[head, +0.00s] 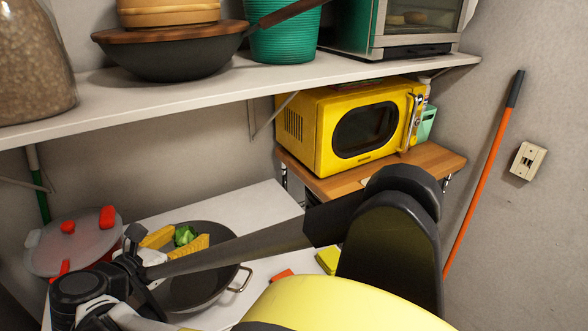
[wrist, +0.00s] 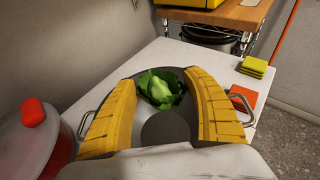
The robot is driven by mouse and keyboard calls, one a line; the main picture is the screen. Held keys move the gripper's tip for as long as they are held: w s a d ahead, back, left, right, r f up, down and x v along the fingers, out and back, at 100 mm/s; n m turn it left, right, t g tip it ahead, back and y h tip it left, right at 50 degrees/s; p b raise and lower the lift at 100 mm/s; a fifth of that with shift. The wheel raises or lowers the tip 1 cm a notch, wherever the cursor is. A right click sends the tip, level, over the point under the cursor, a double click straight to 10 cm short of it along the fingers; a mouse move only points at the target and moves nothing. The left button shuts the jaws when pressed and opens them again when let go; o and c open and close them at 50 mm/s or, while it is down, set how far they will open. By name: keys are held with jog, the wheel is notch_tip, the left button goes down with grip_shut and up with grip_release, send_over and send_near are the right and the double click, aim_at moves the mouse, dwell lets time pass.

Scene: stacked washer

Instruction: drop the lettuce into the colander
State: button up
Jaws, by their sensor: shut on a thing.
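My gripper (head: 175,241) has two yellow ridged fingers and is shut on the green leafy lettuce (head: 185,235). In the wrist view, the lettuce (wrist: 160,87) sits between the fingertips of my gripper (wrist: 163,85). A dark round vessel with metal side handles, which I take as the colander (head: 208,287), stands on the white counter below and around the gripper. In the wrist view, the colander (wrist: 165,128) lies beneath the lettuce, its darker round bottom visible. The fingers hide parts of its sides. I cannot tell the exact height of the lettuce above its bottom.
A lidded red pot (head: 72,243) stands close to the colander's left. Red (wrist: 243,98) and yellow-green (wrist: 252,67) flat pieces lie on the white counter (wrist: 215,58) to the right. A shelf (head: 200,92) overhangs the back. A yellow microwave (head: 350,125) stands on a wooden-topped cart.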

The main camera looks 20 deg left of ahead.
aim_at(184, 235)
notch_tip(184, 235, down, 6)
jog(key=b, duration=0.4)
jog(key=o, duration=1)
jog(key=shift+s, duration=0.1)
jog(key=shift+o, duration=0.2)
jog(key=shift+r, duration=0.15)
notch_tip(184, 235, up, 10)
jog(key=shift+f, duration=0.1)
